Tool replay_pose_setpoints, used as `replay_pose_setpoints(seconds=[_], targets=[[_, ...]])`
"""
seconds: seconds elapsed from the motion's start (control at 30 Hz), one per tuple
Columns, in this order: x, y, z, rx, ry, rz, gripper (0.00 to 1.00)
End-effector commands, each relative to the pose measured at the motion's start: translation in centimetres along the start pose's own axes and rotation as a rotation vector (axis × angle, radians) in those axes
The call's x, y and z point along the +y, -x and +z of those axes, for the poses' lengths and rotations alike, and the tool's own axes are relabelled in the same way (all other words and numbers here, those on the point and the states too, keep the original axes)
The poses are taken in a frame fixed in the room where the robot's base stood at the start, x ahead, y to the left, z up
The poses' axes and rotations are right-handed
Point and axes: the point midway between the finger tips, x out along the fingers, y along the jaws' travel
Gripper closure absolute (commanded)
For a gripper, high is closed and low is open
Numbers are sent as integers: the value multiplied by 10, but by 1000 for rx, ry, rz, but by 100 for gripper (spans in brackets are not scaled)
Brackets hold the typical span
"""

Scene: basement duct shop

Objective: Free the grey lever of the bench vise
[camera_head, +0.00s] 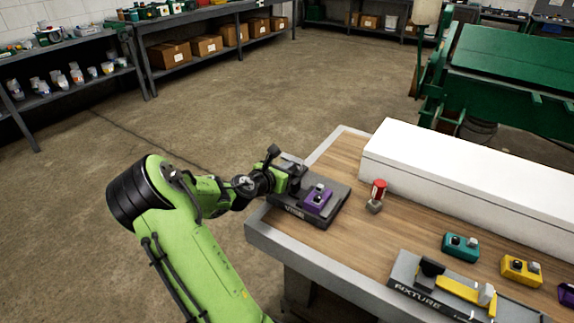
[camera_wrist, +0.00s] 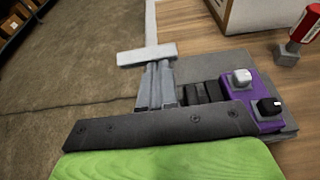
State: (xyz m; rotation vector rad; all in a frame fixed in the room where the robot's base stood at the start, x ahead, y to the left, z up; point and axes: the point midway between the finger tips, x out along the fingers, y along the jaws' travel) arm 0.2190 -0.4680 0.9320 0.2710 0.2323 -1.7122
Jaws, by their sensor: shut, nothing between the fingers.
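The bench vise (camera_head: 312,215) is a dark grey block marked with white lettering at the table's left corner. A purple block (camera_head: 318,199) with a black and a light knob sits on it; the wrist view also shows this block (camera_wrist: 264,110) at right. My gripper (camera_head: 289,178) is at the vise's left side, shut and empty. In the wrist view its grey fingers (camera_wrist: 157,72) point at a pale grey crossbar (camera_wrist: 146,54), which looks like the lever. The tips overlap it in the picture; contact is unclear. The lever cannot be made out in the head view.
A red-topped item (camera_head: 377,195) stands right of the vise, before a long white box (camera_head: 470,185). A fixture (camera_head: 440,292) and teal (camera_head: 460,247) and yellow (camera_head: 521,269) blocks lie at the right. Open floor (camera_head: 190,130) is left of the table.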

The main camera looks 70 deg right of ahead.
Motion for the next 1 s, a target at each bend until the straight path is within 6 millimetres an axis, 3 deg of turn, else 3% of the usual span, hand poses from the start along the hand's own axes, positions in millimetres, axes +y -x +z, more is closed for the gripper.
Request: replay_pose_setpoints(seconds=[0.03, 0.47, 1.0], targets=[[0, 1, 9, 12, 0, -1, 100], [-1, -8, 37, 242, -3, -3, 100], [-2, -46, 62, 652, -2, -1, 100]])
